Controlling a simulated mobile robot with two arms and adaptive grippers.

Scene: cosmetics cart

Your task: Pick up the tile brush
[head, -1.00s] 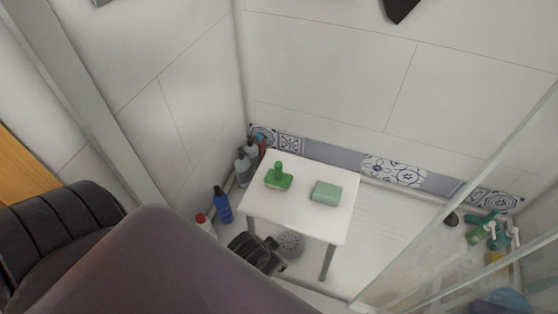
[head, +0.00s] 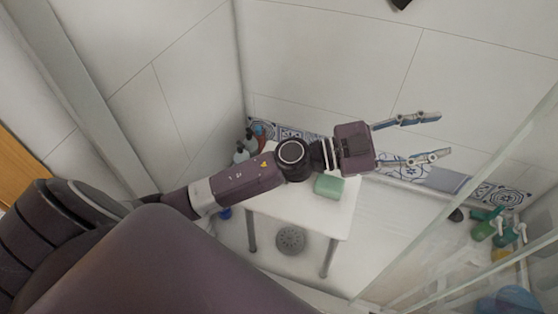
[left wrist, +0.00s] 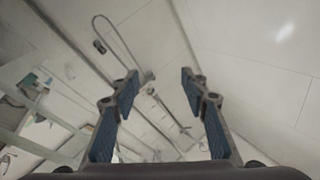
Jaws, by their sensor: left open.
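The green brush with an upright handle, seen earlier on the white stool (head: 340,220), is now hidden behind my left arm in the head view. A pale green block (head: 329,186) lies on the stool, partly covered by my gripper's wrist. My left gripper (head: 443,136) is open and empty. Its blue-padded fingers are spread and point right, past the stool, in front of the tiled wall. In the left wrist view the open fingers (left wrist: 160,80) have nothing between them. The brush cannot be made out there. My right gripper is not in view.
Several bottles (head: 243,152) stand in the corner left of the stool. More green bottles (head: 484,230) and a blue object (head: 508,301) are at the right, behind a glass panel (head: 450,210). A round drain (head: 291,240) is in the floor.

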